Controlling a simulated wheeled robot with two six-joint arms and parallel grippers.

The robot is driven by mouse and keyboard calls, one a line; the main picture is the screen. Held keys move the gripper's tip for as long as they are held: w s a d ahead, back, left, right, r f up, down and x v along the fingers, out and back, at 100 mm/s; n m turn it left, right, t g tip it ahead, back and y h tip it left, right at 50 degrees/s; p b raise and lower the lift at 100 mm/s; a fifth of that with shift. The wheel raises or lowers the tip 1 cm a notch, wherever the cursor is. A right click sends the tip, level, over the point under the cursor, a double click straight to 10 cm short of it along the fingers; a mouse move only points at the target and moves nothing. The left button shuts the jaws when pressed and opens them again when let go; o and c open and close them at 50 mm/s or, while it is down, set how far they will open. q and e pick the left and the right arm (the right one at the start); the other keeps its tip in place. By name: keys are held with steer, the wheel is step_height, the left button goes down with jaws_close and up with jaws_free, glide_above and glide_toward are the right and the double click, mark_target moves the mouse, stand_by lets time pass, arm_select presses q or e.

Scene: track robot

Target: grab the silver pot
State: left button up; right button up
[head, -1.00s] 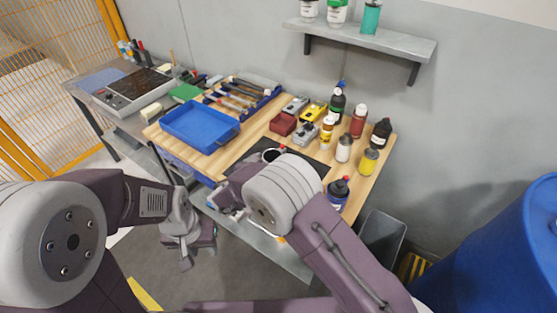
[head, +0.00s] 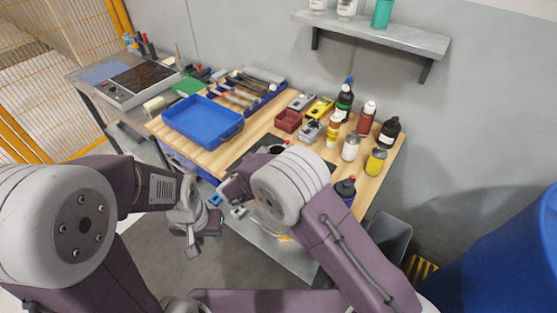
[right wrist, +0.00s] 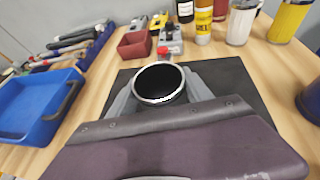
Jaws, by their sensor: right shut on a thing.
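The silver pot (right wrist: 160,84) shows in the right wrist view as a round vessel with a bright rim and a dark inside. It is at a black mat (right wrist: 222,82) on the wooden table. My right gripper (right wrist: 161,92) is shut on the pot, with a grey finger on either side of it. The purple wrist link hides the pot's lower part, so I cannot tell whether it touches the mat. In the head view my right arm mostly covers the pot. My left gripper (head: 200,242) hangs over the floor in front of the table, away from the pot; its opening is unclear.
A blue tray (head: 203,122) and a tool rack lie left of the mat. A red bin (head: 288,120), small devices and several bottles (head: 351,146) stand behind and right of it. A blue barrel (head: 505,255) stands at the right. A wall shelf (head: 375,36) hangs above.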

steer(key=shift+s+f, duration=0.1)
steer(key=shift+f, duration=0.15)
step_height(320, 180, up, 4)
steer(key=shift+r, duration=0.1)
steer(key=s+d+r, duration=0.1)
steer(key=d+r, duration=0.1)
steer(key=d, duration=0.1)
steer(key=s+d+r, duration=0.2)
steer(key=d, duration=0.2)
steer(key=s+d+r, duration=0.2)
steer(key=d+r, duration=0.1)
steer(key=shift+s+d, duration=0.1)
steer(key=shift+d, duration=0.2)
